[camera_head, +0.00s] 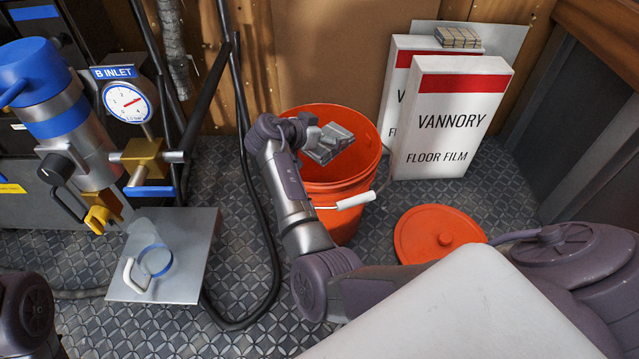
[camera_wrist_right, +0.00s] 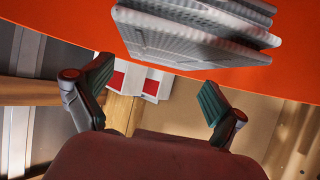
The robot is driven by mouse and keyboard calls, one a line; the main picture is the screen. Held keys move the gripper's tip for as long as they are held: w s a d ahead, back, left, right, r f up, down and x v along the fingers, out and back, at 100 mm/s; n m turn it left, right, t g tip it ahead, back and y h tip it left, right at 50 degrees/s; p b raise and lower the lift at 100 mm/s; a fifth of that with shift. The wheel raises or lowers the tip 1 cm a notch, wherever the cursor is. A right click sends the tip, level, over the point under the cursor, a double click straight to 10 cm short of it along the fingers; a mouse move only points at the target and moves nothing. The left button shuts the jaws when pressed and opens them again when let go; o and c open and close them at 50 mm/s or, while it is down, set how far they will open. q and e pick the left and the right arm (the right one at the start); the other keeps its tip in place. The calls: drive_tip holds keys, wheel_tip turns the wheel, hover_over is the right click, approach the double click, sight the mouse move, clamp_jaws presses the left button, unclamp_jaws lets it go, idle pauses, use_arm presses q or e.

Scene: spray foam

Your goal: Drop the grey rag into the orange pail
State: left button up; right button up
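The orange pail (camera_head: 340,205) stands open on the floor in the middle of the head view, its white-gripped handle hanging at the front. The grey rag (camera_head: 330,145), a folded stack, shows within the pail's opening. My right gripper (camera_head: 308,131) is over the pail's left side, close to the rag. In the right wrist view, my right gripper (camera_wrist_right: 158,75) has its fingers spread with nothing between them. The rag (camera_wrist_right: 195,35) lies beyond the fingertips, apart from them, against the orange pail wall (camera_wrist_right: 285,75). The rag's support is hidden. My left gripper is not in view.
An orange lid (camera_head: 440,235) lies on the floor right of the pail. White floor film boxes (camera_head: 450,120) stand behind it. A pump with a gauge (camera_head: 130,101), a metal plate (camera_head: 180,265) and black hoses (camera_head: 255,200) occupy the left.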

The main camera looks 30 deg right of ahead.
drive_tip(key=shift+r, duration=0.1)
wheel_tip(320, 180, up, 10)
idle(0.6)
idle(0.4)
